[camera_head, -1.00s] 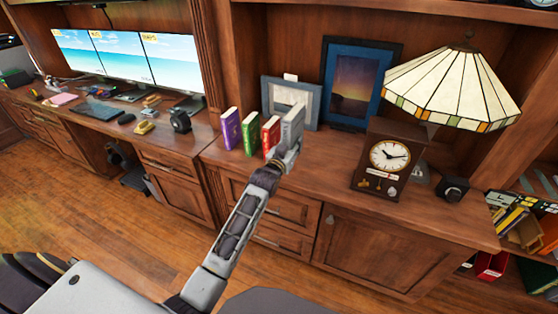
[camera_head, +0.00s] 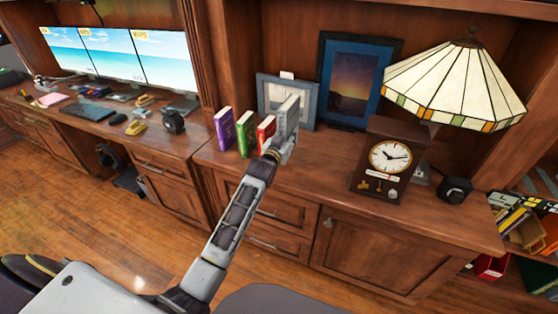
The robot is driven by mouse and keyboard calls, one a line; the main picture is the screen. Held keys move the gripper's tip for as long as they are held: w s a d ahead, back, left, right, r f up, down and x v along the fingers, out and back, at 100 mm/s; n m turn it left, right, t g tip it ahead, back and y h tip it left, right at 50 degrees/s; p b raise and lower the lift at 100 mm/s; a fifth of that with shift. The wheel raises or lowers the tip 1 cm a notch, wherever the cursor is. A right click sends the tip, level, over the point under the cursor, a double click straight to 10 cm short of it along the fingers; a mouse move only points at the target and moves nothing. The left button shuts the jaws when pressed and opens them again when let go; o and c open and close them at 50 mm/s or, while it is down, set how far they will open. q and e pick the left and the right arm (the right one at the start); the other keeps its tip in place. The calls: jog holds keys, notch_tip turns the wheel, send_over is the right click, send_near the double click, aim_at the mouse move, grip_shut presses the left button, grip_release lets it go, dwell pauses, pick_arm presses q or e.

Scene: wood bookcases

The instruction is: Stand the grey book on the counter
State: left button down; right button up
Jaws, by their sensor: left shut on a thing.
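The grey book (camera_head: 288,112) is upright at the right end of a row of books on the wooden counter (camera_head: 318,172). My left gripper (camera_head: 279,148) is at its near side and is shut on it. The gripper hides the book's lower part, so I cannot tell whether its base touches the counter. A red book (camera_head: 265,132), a green book (camera_head: 245,133) and a purple book (camera_head: 224,129) stand upright to its left. My right gripper is not in view.
A dark wooden clock (camera_head: 391,158) and a stained-glass lamp (camera_head: 455,85) stand to the right. A grey frame (camera_head: 301,90) and a blue frame (camera_head: 352,78) lean behind. Bare counter lies between the books and clock. Monitors (camera_head: 118,52) stand on the left desk.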

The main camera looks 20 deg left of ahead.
pick_arm(q)
notch_tip(320, 180, down, 5)
jog(key=shift+f+b, duration=0.15)
jog(key=shift+b, duration=0.25)
jog(key=shift+f, duration=0.3)
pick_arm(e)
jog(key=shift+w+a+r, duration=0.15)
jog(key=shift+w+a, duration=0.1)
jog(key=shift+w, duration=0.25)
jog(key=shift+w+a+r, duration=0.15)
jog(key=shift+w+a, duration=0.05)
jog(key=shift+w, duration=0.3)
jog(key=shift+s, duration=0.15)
